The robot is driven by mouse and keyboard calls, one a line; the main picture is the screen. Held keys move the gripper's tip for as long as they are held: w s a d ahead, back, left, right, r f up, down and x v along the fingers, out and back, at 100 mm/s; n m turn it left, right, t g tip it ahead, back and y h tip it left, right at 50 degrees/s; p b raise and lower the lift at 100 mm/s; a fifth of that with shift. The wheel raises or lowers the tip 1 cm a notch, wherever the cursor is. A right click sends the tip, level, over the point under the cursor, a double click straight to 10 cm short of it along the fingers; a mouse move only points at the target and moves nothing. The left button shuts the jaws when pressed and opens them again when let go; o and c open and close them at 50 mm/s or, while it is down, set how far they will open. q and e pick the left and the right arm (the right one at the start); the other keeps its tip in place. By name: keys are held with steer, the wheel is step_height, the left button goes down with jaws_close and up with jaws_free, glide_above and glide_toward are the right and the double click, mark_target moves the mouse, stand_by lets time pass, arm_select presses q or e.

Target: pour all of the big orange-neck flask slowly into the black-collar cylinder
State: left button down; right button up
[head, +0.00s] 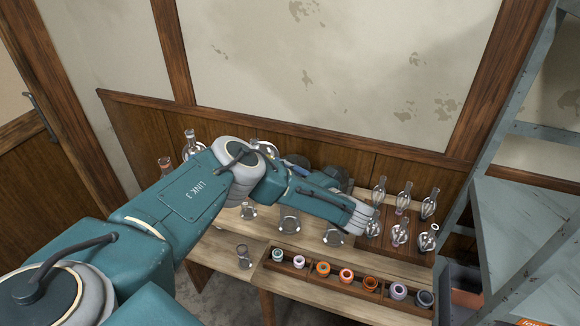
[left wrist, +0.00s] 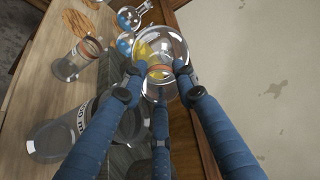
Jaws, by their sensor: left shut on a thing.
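In the left wrist view the round glass flask (left wrist: 170,45) has an orange band at its neck and yellow liquid inside. My left gripper (left wrist: 159,73) is shut on it, with blue fingers on both sides. In the head view my left arm covers most of the work area; only a bit of the blue fingers (head: 297,161) shows behind it. I cannot tell which is the black-collar cylinder. My right gripper is not in view.
A divided wooden tray (head: 307,279) of coloured rings lies along the bench front. A small glass (head: 243,257) stands left of it. Several bulbous glass vessels stand on a dark wooden block (head: 373,243) at the right. Flasks with blue liquid (left wrist: 127,42) are near the held flask.

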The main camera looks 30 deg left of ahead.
arm_select(q)
steer(key=shift+s+y+b, duration=0.3)
steer(key=shift+b, duration=0.6)
steer(key=shift+w+d+y+b, duration=0.1)
steer(key=shift+y+b, duration=0.3)
steer(key=shift+b, duration=0.35)
steer(key=shift+r, duration=0.15)
steer(key=p, duration=0.2)
steer(key=shift+d+r+p, duration=0.1)
steer(key=shift+r+p, duration=0.1)
steer(key=shift+p, duration=0.2)
steer(key=shift+f+b, duration=0.25)
steer(key=shift+b, duration=0.1)
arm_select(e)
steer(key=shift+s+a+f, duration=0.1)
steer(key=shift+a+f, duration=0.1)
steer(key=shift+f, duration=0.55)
arm_select(q)
steer(key=shift+t+y+b, duration=0.3)
steer(key=shift+y+b, duration=0.1)
steer(key=shift+b, duration=0.2)
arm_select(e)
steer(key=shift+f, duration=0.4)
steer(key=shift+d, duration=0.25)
arm_select(q)
steer(key=shift+s+y, duration=0.2)
steer(key=shift+y, duration=0.1)
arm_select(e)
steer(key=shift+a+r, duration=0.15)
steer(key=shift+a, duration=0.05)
